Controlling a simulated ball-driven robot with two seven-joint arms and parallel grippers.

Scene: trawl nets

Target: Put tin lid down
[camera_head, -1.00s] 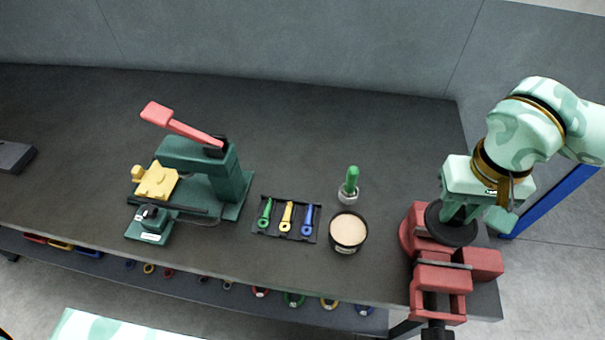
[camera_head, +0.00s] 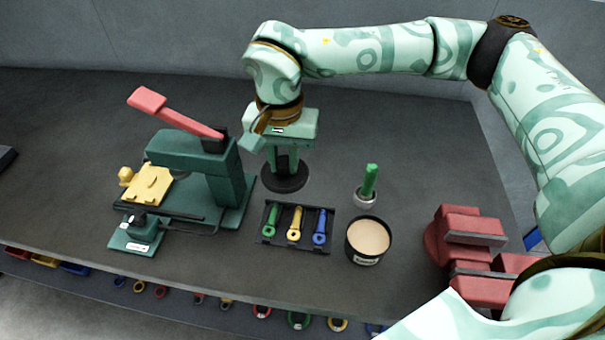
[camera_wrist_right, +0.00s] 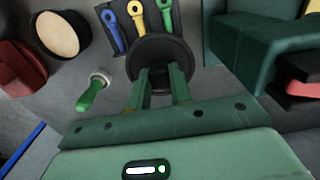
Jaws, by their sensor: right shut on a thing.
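The tin lid (camera_head: 288,183) is a black disc with a raised middle. My right gripper (camera_head: 283,166) points down and is shut on that raised middle. The lid is over the bench behind the tool tray, right of the green press; I cannot tell whether it touches the bench top. In the right wrist view the lid (camera_wrist_right: 160,46) is between the fingertips (camera_wrist_right: 160,85) and overlaps the tray's edge. The open tin (camera_head: 368,238), black with cream contents, stands at the front right; it also shows in the wrist view (camera_wrist_right: 57,35). My left gripper is out of view.
The green press (camera_head: 190,165) with a red lever (camera_head: 175,112) stands left. The tray (camera_head: 297,226) holds green, yellow and blue tools. A green-handled brush (camera_head: 368,185) stands behind the tin. A red vise (camera_head: 470,240) is at the right. The bench behind is clear.

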